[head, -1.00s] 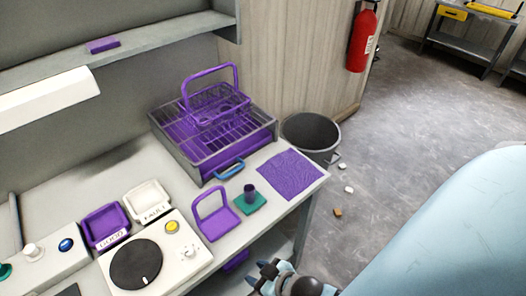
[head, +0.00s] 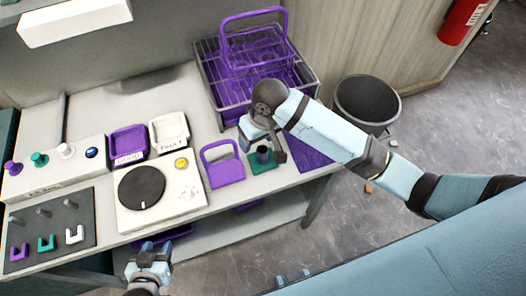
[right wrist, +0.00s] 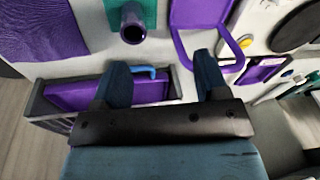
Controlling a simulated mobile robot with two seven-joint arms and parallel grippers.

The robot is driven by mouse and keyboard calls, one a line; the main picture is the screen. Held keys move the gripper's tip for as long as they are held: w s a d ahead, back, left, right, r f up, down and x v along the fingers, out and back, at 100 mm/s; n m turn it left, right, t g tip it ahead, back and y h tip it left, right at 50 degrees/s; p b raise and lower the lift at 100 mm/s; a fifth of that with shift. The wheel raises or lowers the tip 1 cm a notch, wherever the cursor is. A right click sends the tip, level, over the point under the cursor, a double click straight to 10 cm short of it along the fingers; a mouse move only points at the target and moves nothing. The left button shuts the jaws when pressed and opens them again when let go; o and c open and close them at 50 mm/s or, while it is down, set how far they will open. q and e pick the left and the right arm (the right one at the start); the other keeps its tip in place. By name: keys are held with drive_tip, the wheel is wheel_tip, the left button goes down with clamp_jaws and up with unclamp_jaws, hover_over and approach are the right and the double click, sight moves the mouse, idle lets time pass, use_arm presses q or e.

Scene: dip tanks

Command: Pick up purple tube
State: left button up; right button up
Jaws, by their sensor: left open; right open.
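The purple tube (head: 263,154) is a short, dark, open-topped cylinder. It stands upright on a small green base (head: 267,167) on the bench. My right gripper (head: 267,142) hangs just above and beside it, partly covering it in the head view. In the right wrist view the tube (right wrist: 132,32) shows beyond the fingertips, and the right gripper (right wrist: 163,75) is open and empty. I cannot tell how far above the tube it is. My left gripper (head: 151,250) is open and empty in front of the bench's front edge.
A purple handled frame (head: 224,171) stands left of the tube. Behind is a grey wire rack (head: 226,113) with a purple basket (head: 262,63). A purple mat (head: 311,150) lies to the right, partly behind my arm. A dark bin (head: 367,103) stands beyond the bench.

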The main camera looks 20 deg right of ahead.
wheel_tip(320, 180, up, 4)
drive_tip(key=w+d+f+g+h, duration=0.1)
drive_tip(key=w+d+h, duration=0.1)
drive_tip(key=p, duration=0.1)
hover_over(262, 151)
drive_tip(key=s, duration=0.1)
wheel_tip(262, 151, down, 7)
drive_tip(key=f, duration=0.2)
drive_tip(key=f+p, duration=0.1)
drive_tip(key=f, duration=0.2)
drive_tip(key=shift+a+f, duration=0.2)
drive_tip(key=shift+f, duration=0.25)
drive_tip(key=c, duration=0.9)
use_arm(q)
drive_tip(key=shift+a+r+n, duration=0.25)
drive_tip(key=shift+r+n, duration=0.05)
drive_tip(key=shift+r, duration=0.55)
use_arm(e)
drive_tip(key=shift+c, duration=0.6)
use_arm(q)
drive_tip(key=shift+w, duration=0.1)
